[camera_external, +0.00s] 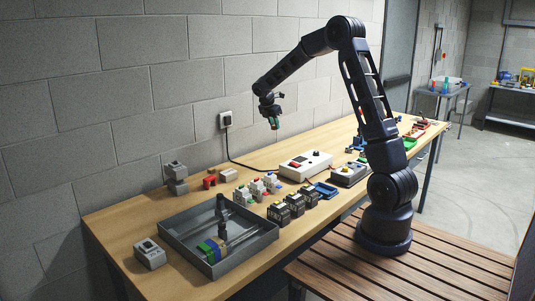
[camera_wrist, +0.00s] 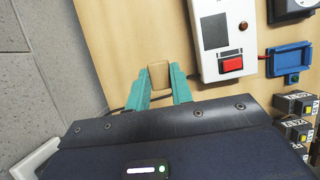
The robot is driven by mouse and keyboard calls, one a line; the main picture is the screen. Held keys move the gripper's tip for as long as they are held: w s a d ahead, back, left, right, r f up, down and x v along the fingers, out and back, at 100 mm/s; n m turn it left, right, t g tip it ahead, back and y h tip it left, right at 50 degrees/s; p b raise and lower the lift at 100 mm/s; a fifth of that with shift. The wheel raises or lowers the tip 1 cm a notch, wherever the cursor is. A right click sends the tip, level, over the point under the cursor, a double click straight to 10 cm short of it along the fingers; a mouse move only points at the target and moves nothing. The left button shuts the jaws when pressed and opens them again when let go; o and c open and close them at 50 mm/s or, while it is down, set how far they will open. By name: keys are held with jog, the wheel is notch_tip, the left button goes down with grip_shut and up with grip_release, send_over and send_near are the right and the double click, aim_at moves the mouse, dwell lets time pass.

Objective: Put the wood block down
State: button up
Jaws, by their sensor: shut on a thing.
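The wood block (camera_wrist: 159,75) is a small tan piece between the two teal fingertips of my gripper (camera_wrist: 160,84) in the wrist view. My gripper is shut on it. In the external view, my gripper (camera_external: 273,120) hangs in the air above the back part of the wooden table (camera_external: 130,222), near the wall. The block cannot be made out clearly there. In the wrist view, bare tabletop (camera_wrist: 115,35) shows beyond and left of the block.
A white box with a red switch (camera_wrist: 210,45) lies right of my gripper, with a blue tray (camera_wrist: 290,60) beyond it. A dark cable runs from the wall socket (camera_external: 225,120). A grey metal bin (camera_external: 180,247) and several small blocks crowd the table's near end.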

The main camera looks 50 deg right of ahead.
aim_at(277, 165)
jog(key=shift+d, duration=0.45)
jog(key=shift+d+f, duration=0.1)
jog(key=shift+f, duration=0.3)
notch_tip(277, 165, down, 19)
jog(key=shift+f, duration=0.1)
jog(key=shift+f, duration=0.15)
jog(key=o, duration=0.9)
jog(key=shift+o, duration=0.2)
